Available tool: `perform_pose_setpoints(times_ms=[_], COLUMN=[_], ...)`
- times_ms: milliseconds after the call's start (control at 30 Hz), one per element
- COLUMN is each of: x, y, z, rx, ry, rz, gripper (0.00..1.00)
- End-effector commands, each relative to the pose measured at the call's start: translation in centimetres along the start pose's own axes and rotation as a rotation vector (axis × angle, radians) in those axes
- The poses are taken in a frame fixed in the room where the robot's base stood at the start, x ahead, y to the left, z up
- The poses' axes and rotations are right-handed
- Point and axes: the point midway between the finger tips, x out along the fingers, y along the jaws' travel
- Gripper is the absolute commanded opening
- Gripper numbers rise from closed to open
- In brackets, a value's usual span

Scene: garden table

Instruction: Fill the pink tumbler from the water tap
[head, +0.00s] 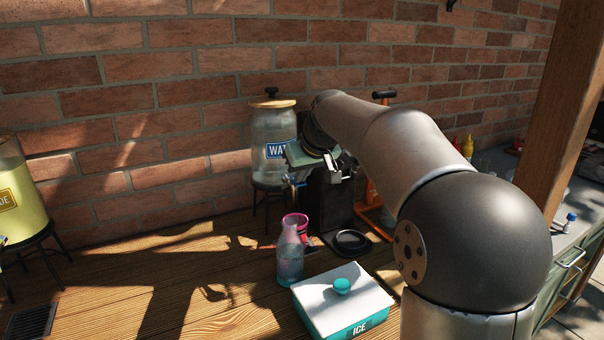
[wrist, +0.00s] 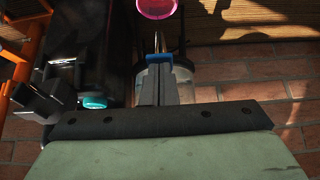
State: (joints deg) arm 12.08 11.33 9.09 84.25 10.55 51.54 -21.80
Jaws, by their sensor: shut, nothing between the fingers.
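The pink tumbler (head: 302,222) stands on the table below the tap area of the water dispenser (head: 266,131), partly hidden behind a clear bottle. Its rim also shows at the top of the wrist view (wrist: 156,8); its contents cannot be made out. The dispenser's tap with its blue lever (wrist: 159,59) lies just beyond my fingertips in the wrist view. My gripper (wrist: 158,70) is shut and empty, its fingers at the lever; I cannot tell whether they touch. In the head view my gripper (head: 293,176) partly covers the dispenser's label.
The clear bottle (head: 290,258) stands in front of the tumbler. A teal ice box (head: 343,300) with a white lid is nearer. A black machine (head: 328,200) and an orange stand (head: 372,212) are right of the tap. A yellow drink dispenser (head: 22,190) stands far left.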

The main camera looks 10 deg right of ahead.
Motion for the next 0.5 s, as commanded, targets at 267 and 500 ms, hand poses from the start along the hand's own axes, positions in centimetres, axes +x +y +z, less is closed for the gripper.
perform_pose_setpoints(times_ms=[267,500], x=[-2.9,-7.5], y=[-0.1,-0.1], z=[-1.9,-3.6], rx=[-0.001,-0.002], ry=[0.001,0.005], rz=[0.0,0.001], gripper=[0.0,0.0])
